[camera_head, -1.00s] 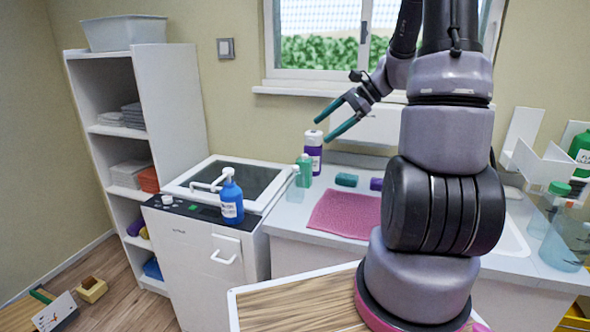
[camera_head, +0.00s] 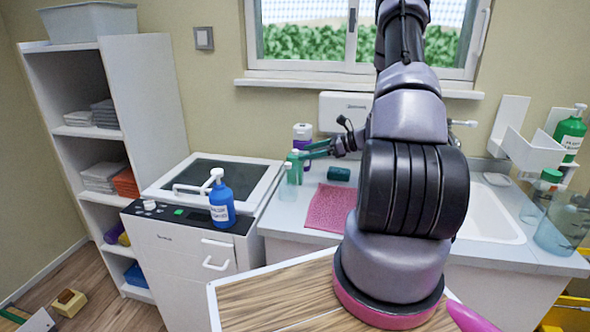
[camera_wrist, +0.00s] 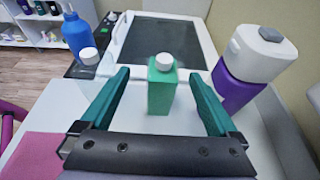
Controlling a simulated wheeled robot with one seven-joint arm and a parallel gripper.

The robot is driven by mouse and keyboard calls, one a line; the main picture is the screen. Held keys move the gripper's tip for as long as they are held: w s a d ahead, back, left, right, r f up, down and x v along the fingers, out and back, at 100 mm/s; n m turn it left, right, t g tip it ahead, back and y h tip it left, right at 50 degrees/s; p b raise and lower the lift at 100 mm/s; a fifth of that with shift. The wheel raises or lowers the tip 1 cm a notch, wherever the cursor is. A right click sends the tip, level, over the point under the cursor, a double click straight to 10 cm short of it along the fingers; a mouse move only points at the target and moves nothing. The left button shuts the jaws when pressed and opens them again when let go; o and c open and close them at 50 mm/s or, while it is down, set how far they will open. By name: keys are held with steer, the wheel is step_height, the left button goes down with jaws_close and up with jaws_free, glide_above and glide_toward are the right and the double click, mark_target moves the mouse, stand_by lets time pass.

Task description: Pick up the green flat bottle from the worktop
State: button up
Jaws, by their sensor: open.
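The green flat bottle (camera_wrist: 162,92), with a pale cap, stands upright on the worktop in the wrist view. It also shows at the left part of the worktop in the head view (camera_head: 295,170), partly covered by my gripper. My gripper (camera_head: 312,149) is low over the worktop beside it. In the wrist view my gripper (camera_wrist: 159,76) is open, with one green finger on each side of the bottle and a visible gap on both sides. Nothing is held.
A purple bottle with a white top (camera_wrist: 240,65) stands close to the right finger in the wrist view. A clear cup (camera_head: 288,190) is close in front of the green bottle. A blue pump bottle (camera_head: 222,200) stands on the cabinet. A pink cloth (camera_head: 328,208) lies nearby.

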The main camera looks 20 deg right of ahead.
mark_target(299, 153)
steer(key=shift+w+x, duration=0.25)
steer(key=shift+x, duration=2.45)
steer(key=shift+d+r, duration=0.1)
steer(key=shift+d, duration=0.05)
jaws_close()
